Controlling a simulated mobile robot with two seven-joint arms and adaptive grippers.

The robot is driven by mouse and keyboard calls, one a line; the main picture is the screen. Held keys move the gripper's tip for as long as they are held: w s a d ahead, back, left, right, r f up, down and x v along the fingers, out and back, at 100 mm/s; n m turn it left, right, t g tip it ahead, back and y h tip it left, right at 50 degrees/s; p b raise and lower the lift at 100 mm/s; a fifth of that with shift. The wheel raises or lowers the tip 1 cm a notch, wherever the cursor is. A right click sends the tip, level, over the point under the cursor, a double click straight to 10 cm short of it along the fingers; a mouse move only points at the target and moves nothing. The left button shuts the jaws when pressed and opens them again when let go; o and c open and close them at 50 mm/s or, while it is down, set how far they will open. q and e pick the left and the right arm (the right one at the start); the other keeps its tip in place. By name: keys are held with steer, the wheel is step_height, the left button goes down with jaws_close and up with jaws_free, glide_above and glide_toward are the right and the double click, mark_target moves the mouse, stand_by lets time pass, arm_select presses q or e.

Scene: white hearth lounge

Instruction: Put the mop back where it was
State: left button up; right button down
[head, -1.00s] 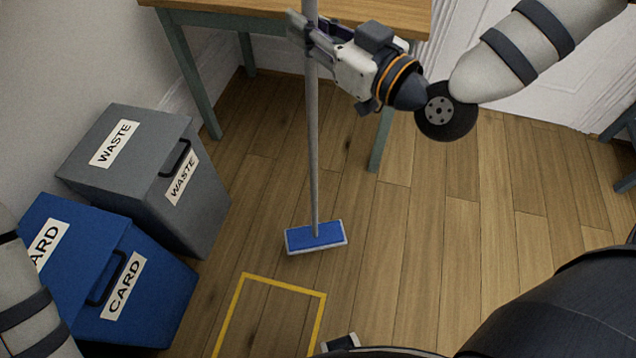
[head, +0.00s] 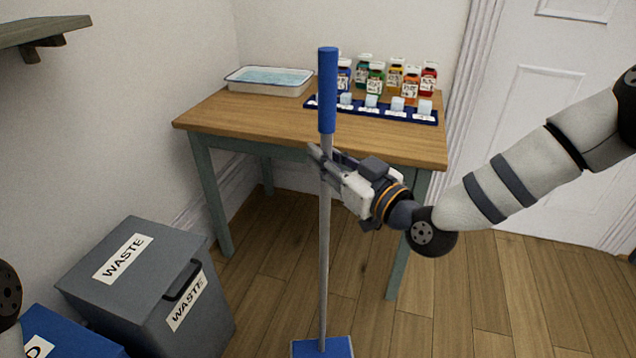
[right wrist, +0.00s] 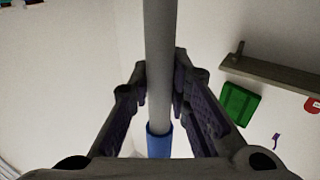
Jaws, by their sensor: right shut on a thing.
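The mop has a blue grip (head: 328,90), a thin grey pole (head: 324,250) and a flat blue head (head: 322,348) cut off by the bottom edge of the head view. It stands nearly upright in front of the wooden table. My right gripper (head: 323,157) is shut on the pole just below the blue grip. The right wrist view shows the pole (right wrist: 160,45) between the two fingers, with the blue grip (right wrist: 159,142) beyond them. My left gripper is out of view; only a bit of that arm shows at the left edge.
The table (head: 240,120) holds a white basin (head: 268,88), several bottles (head: 375,80) and a blue rack (head: 372,113). A grey waste bin (head: 140,280) and a blue bin (head: 70,338) stand at left. A wall shelf (head: 40,32) is upper left. Floor at right is clear.

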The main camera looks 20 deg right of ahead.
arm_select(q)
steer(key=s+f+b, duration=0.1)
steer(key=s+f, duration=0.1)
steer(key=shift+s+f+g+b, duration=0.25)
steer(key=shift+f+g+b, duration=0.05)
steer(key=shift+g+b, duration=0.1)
arm_select(e)
steer(key=w+f, duration=0.4)
steer(key=f, duration=0.3)
steer(key=shift+f, duration=0.5)
steer(key=c, duration=1.9)
jaws_free()
steer(key=shift+s+f, duration=0.1)
steer(key=shift+f, duration=0.1)
steer(key=o, duration=0.4)
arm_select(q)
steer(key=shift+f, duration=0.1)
